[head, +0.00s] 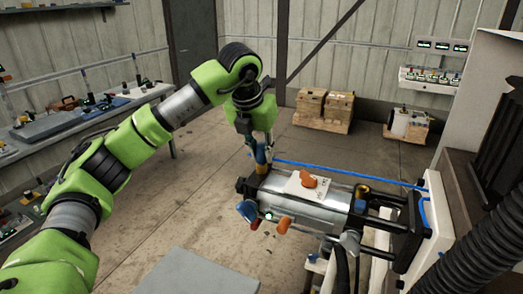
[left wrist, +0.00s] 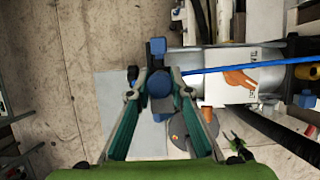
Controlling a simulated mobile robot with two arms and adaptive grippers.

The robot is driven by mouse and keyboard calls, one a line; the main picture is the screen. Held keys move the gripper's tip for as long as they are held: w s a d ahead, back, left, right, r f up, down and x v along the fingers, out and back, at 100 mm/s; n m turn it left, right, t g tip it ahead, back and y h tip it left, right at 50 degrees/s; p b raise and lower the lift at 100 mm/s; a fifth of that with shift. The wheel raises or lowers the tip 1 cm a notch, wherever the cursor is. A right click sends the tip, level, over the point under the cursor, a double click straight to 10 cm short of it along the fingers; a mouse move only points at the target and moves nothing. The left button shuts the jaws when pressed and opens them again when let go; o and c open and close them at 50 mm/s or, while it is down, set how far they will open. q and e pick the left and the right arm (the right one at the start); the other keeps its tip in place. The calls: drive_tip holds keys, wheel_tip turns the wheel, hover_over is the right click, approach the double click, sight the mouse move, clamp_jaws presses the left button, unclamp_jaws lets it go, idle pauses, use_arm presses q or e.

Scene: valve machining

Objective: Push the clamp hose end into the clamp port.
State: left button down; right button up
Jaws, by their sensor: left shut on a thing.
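My left gripper (head: 260,148) hangs over the near-left end of the silver clamp body (head: 318,205). Its fingers, also seen in the left wrist view (left wrist: 159,90), are shut on a dark blue piece, the clamp hose end (left wrist: 159,84). A thin blue hose (head: 345,174) runs from beside the gripper to the right, above the clamp. In the left wrist view a blue fitting (left wrist: 157,47) sits just beyond the fingertips. I cannot tell which fitting is the clamp port, or whether the hose end touches it. My right gripper does not show.
Black rods and a white machine panel (head: 432,222) stand at the right. The floor left of the clamp is clear.

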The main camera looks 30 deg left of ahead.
use_arm(q)
drive_tip(key=c, duration=1.8)
unclamp_jaws()
drive_tip(key=shift+o, duration=0.2)
drive_tip(key=shift+r, duration=0.1)
drive_tip(key=v, duration=1.1)
drive_tip(key=shift+s+r, duration=0.15)
drive_tip(key=shift+r, duration=0.2)
drive_tip(key=shift+f, duration=0.1)
